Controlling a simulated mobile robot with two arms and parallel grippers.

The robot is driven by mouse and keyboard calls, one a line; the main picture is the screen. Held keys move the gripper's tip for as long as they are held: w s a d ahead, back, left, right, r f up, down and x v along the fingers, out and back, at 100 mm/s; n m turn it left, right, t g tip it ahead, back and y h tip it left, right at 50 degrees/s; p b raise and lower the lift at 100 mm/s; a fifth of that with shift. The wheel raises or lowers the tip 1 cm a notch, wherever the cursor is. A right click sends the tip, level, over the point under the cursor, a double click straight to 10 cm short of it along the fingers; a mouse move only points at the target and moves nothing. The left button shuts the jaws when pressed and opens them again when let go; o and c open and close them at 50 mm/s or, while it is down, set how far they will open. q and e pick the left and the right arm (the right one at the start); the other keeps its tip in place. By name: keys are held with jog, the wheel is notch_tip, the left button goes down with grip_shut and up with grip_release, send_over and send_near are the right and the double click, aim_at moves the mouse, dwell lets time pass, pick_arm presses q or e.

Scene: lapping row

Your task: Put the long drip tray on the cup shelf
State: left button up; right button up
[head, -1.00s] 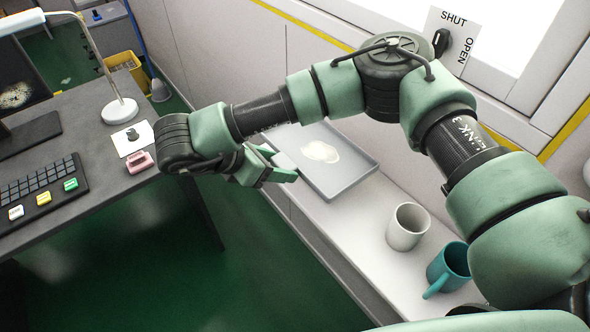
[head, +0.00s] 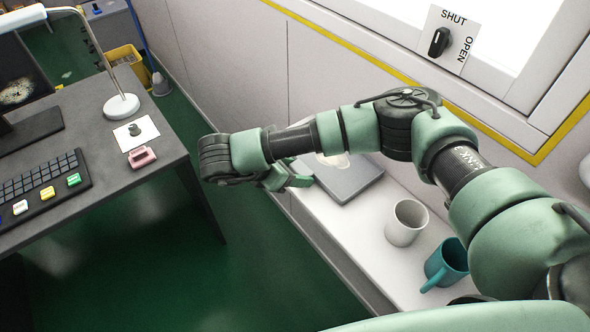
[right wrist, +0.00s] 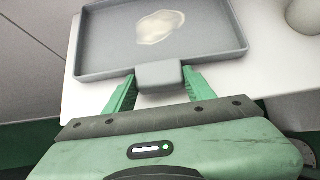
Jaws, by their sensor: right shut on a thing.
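The long drip tray (head: 352,184) is grey, flat and low-rimmed, with a pale puddle in it. In the head view it is at the far end of the white cup shelf (head: 350,237), partly hidden by my right arm. I cannot tell if its whole underside rests on the shelf. My right gripper (head: 290,180) is at the tray's near end. In the right wrist view, its green fingers (right wrist: 158,86) are shut on the tray's grey end tab, and the tray (right wrist: 100,48) lies level over the white surface. My left gripper is out of view.
A white mug (head: 406,223) and a teal mug (head: 447,265) stand on the shelf, nearer than the tray. The wall rises behind the shelf. A dark desk (head: 110,190) with a lamp (head: 121,107) and keyboard stands at left, with green floor between.

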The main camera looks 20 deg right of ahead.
jog(key=o, duration=1.5)
jog(key=shift+c, duration=0.2)
jog(key=v, duration=1.2)
jog(key=shift+a, duration=0.1)
jog(key=shift+s+a, duration=0.1)
